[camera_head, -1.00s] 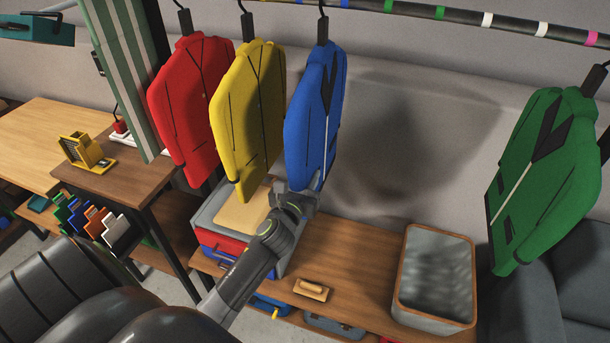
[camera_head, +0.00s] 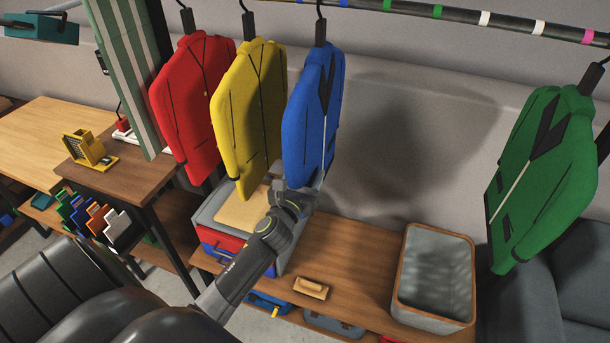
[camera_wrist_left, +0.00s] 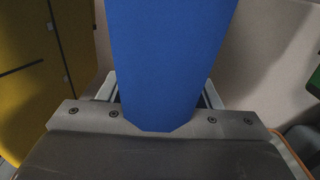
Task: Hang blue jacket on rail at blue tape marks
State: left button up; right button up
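The blue jacket (camera_head: 309,120) hangs upright on a dark hanger from the rail (camera_head: 460,15), right of the yellow jacket (camera_head: 244,120). A blue tape mark (camera_head: 343,3) shows at the top edge, close right of its hook; the rail further left is mostly cut off. My left gripper (camera_head: 297,193) is at the jacket's lower hem. In the left wrist view, the blue cloth (camera_wrist_left: 170,60) fills the space between the fingers, which look closed on it; the fingertips are hidden behind it. My right gripper is not in view.
The red jacket (camera_head: 193,110) hangs left of the yellow one, the green jacket (camera_head: 543,175) far right. Green, white and pink marks line the bare rail between. Below stand a bench (camera_head: 345,250), a cushioned box (camera_head: 210,215) and a grey bin (camera_head: 399,285).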

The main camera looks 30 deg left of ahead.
pick_arm(q)
jog(key=v, duration=1.7)
jog(key=shift+s, duration=0.2)
jog(key=shift+d+r, duration=0.1)
jog(key=s+f+n+g+h, duration=0.1)
jog(key=s+f+n+g, duration=0.2)
jog(key=f+n, duration=0.55)
jog(key=s+f+n+g, duration=0.2)
jog(key=f+n+g, duration=0.1)
jog(key=f, duration=1.1)
jog(key=s+f+n+g+h, duration=0.1)
jog(key=s+f+n+g, duration=0.2)
jog(key=f+n, duration=0.55)
jog(key=s+f+n+g+h, duration=0.1)
jog(key=s+f+n+g, duration=0.6)
jog(key=s+f+n, duration=0.7)
jog(key=s+f, duration=0.5)
jog(key=s, duration=0.4)
jog(key=shift+s+f+g, duration=0.25)
jog(key=shift+s+g, duration=0.05)
